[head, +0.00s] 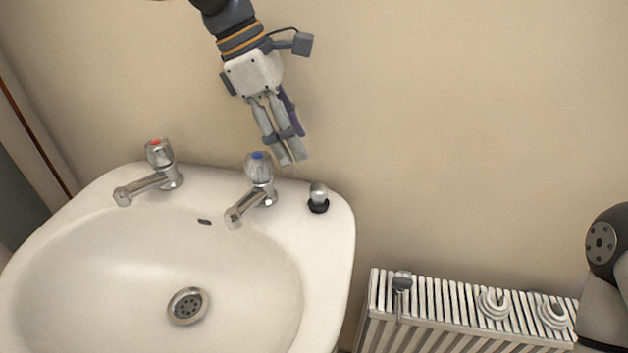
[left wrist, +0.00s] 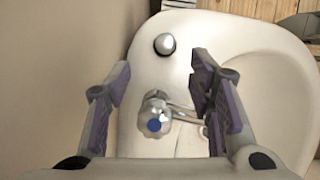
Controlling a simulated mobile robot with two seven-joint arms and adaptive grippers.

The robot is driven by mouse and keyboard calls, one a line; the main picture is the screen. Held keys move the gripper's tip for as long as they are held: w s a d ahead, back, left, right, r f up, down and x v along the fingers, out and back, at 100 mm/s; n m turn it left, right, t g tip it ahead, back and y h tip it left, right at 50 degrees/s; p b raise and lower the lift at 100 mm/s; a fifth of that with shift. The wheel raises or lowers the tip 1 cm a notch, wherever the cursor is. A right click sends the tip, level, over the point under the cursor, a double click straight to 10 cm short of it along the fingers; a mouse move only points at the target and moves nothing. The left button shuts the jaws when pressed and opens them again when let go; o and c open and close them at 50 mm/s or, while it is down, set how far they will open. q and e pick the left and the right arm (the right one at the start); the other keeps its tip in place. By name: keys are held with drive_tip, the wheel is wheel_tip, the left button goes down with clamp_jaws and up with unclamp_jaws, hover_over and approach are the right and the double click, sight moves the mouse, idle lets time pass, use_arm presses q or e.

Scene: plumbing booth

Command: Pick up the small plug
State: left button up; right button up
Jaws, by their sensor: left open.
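The small plug (head: 318,198), with a shiny metal top and a black base, stands upright on the right back corner of the white sink (head: 335,270). It is right of the blue-marked tap (head: 259,175). In the left wrist view the plug (left wrist: 165,44) shows near the top, beyond the fingertips and roughly in line with the gap between them. My left gripper (head: 291,161) is open and empty. It points down above the back rim, near the blue-marked tap, up and left of the plug in the head view. My right gripper is out of view.
The blue-marked tap also lies below the fingers in the left wrist view (left wrist: 155,118). A red-marked tap (head: 158,165) stands further left. A white radiator (head: 450,305) at the lower right bears a metal item (head: 402,283) and two pale coiled items (head: 493,303). The wall is close behind.

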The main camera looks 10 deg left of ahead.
sight(319, 187)
use_arm(q)
drive_tip(key=x, duration=0.6)
drive_tip(key=s+x, duration=0.1)
drive_tip(key=x, duration=0.2)
drive_tip(key=shift+d+f+b, duration=0.3)
drive_tip(key=shift+d, duration=0.05)
drive_tip(key=shift+w+d+f, duration=0.2)
drive_tip(key=shift+f, duration=0.25)
drive_tip(key=shift+r, duration=0.1)
clamp_jaws()
